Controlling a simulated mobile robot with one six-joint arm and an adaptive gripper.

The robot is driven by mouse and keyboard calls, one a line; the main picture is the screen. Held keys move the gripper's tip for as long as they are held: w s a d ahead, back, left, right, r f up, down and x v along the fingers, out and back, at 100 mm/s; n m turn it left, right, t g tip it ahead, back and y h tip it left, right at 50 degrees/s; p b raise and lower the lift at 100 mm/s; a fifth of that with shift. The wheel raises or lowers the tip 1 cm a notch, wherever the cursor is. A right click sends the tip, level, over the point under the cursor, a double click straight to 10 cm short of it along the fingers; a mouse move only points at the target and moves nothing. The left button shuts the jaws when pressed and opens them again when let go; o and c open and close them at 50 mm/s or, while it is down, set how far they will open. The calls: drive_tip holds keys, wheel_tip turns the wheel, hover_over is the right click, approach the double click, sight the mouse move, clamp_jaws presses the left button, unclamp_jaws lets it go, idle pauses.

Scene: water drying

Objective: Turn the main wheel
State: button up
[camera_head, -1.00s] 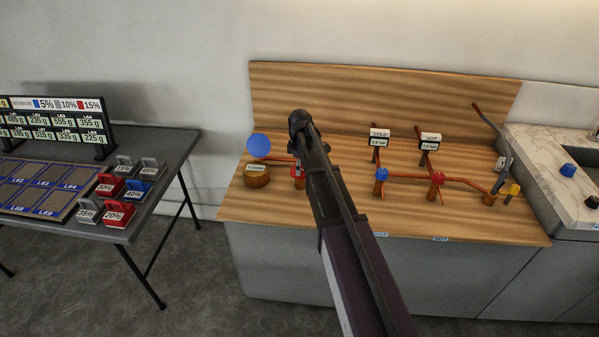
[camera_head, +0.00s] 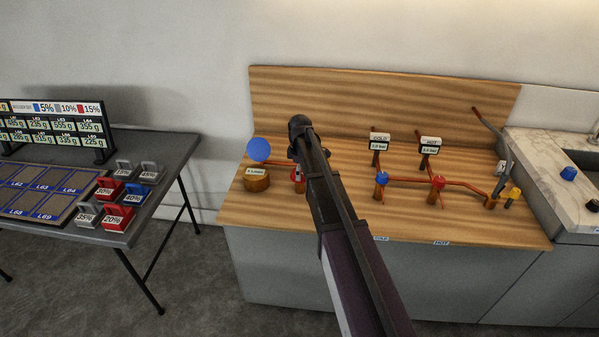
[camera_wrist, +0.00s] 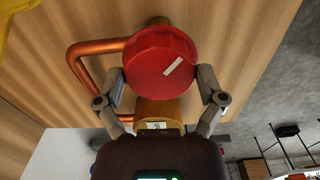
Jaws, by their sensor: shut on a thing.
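The main wheel (camera_wrist: 161,58) is a round, ribbed red knob with a white line on its face, tilted up to the right in the wrist view. It sits on a copper pipe fitting at the wooden panel. My gripper (camera_wrist: 162,86) has one finger on each side of the wheel and is shut on it. In the head view a small part of a red knob (camera_head: 297,174) shows left of my arm, which hides the rest and my fingertips.
Right of my arm are a blue knob (camera_head: 381,178) and a red knob (camera_head: 438,182) on copper pipes, below COLD and HOT gauges. A blue disc (camera_head: 258,150) and a labelled wooden cylinder (camera_head: 256,180) stand left. A table (camera_head: 165,185) with coloured weights is further left.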

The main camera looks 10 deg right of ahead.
drive_tip(key=shift+m, duration=0.3)
drive_tip(key=m, duration=0.7)
drive_tip(key=shift+m, duration=0.3)
idle(0.4)
drive_tip(key=o, duration=0.8)
